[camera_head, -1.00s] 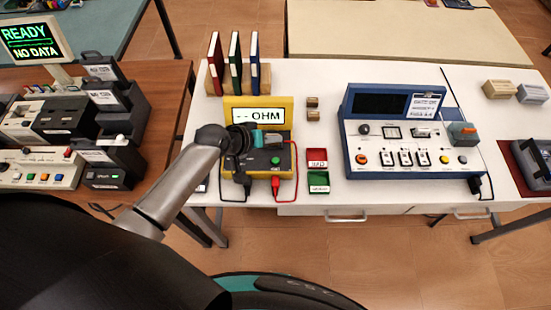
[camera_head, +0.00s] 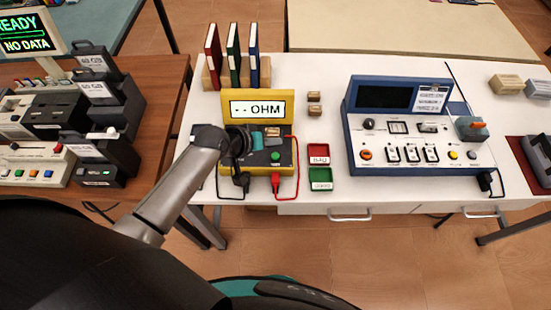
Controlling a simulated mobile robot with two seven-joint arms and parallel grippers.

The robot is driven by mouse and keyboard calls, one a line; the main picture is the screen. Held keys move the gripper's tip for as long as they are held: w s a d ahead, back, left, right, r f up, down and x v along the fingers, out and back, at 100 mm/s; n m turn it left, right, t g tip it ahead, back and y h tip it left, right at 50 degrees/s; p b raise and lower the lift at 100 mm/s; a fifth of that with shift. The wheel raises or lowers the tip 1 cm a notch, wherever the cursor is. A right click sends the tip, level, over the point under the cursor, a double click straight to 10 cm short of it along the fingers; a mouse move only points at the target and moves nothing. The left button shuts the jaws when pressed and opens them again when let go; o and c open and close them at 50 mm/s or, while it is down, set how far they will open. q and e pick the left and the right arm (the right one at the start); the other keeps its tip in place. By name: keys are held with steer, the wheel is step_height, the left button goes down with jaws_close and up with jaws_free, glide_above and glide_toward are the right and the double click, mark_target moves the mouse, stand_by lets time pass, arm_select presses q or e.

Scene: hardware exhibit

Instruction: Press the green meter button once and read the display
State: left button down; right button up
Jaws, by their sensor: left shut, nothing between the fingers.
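The yellow meter (camera_head: 266,97) stands on the white table, with its display (camera_head: 257,108) upright and reading "-- OHM". Its dark panel carries a green button (camera_head: 275,156) on the right side, which is uncovered in view. A black lead and a red lead (camera_head: 285,184) come from its front. My left gripper (camera_head: 258,141) is over the left part of the meter's panel, left of the green button and apart from it in the picture. It is shut and empty. Its wrist hides part of the meter's left side. My right gripper is not in view.
A blue instrument (camera_head: 415,130) stands further right. Binders (camera_head: 233,58) stand behind the meter. Dark devices (camera_head: 105,100) fill the brown table.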

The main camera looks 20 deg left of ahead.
mark_target(275, 156)
arm_select(q)
step_height(275, 156, down, 3)
steer(key=shift+f+b, duration=0.2)
steer(key=shift+b, duration=1.05)
steer(key=shift+f+b, duration=0.4)
steer(key=shift+f, duration=0.2)
steer(key=shift+f, duration=0.1)
stand_by(0.4)
steer(key=shift+f, duration=0.3)
steer(key=shift+f+b, duration=0.45)
steer(key=shift+f, duration=0.05)
stand_by(0.6)
stand_by(0.3)
steer(key=shift+r+p, duration=0.95)
steer(key=shift+p, duration=0.15)
